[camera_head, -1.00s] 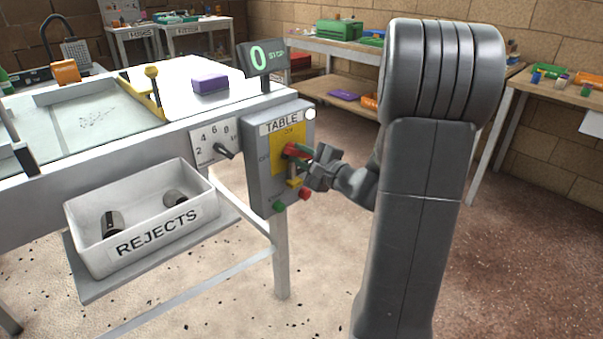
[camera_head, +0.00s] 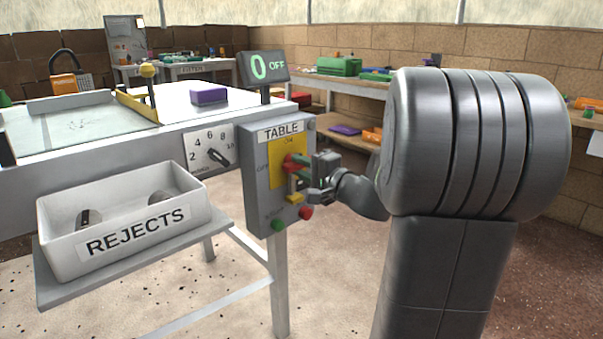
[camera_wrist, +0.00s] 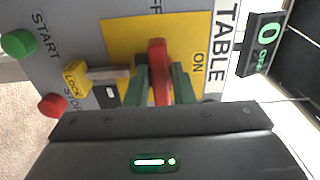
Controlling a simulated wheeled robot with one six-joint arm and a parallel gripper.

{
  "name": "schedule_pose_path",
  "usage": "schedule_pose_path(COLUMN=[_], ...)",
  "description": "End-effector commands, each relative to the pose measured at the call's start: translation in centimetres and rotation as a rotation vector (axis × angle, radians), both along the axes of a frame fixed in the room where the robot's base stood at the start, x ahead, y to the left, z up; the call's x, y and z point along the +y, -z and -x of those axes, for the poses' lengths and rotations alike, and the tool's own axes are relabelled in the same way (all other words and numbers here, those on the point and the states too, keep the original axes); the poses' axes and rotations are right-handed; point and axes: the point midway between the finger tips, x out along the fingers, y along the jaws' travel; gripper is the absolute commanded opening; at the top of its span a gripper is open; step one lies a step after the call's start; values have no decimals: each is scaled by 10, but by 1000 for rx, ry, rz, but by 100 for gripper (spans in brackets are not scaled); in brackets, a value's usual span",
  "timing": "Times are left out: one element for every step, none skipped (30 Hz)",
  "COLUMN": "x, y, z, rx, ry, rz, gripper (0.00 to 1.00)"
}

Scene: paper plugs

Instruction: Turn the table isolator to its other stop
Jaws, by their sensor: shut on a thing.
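The table isolator is a red handle (camera_head: 290,161) on a yellow plate (camera_head: 277,172) of the grey TABLE box (camera_head: 255,190). ON is marked at the plate's top and OFF at its left. My gripper (camera_head: 300,165) is shut on the handle. In the wrist view the red handle (camera_wrist: 159,72) sits between my two green fingers (camera_wrist: 161,82), its bar lying across the box, in line with the OFF side. The display (camera_head: 264,68) above reads 0 OFF. A yellow LOCK tab (camera_wrist: 76,78) sits beside the handle, just below it on the box.
Green (camera_head: 278,224) and red (camera_head: 306,213) buttons sit low on the box, close under my gripper. A numbered dial (camera_head: 212,153) and a white REJECTS bin (camera_head: 135,238) are to the left. A purple block (camera_head: 209,96) lies on the table.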

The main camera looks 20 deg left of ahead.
Motion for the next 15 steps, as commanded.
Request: schedule_pose_path(x=[0, 0, 0, 0, 0, 0, 0, 0, 0, 0, 0, 0, 0, 0, 0], y=[1, 1, 1, 1, 1, 1, 1, 1, 1, 1, 1, 1, 1, 1, 1], z=[0, 0, 0, 0, 0, 0, 0, 0, 0, 0, 0, 0, 0, 0, 0], rx=[-3, -3, -4, -4, -4, -3, -3, -3, -3, -3, -3, -3, -3, -2, -2], ry=[-1, -1, -1, -1, -1, -1, -1, -1, -1, -1, -1, -1, -1, -1, -1], rz=[3, 3, 4, 4, 4, 3, 3, 3, 3, 3, 3, 3, 3, 3, 3], gripper=[0, 0, 0, 0, 0, 0, 0, 0, 0, 0, 24, 32, 38, 38, 38])
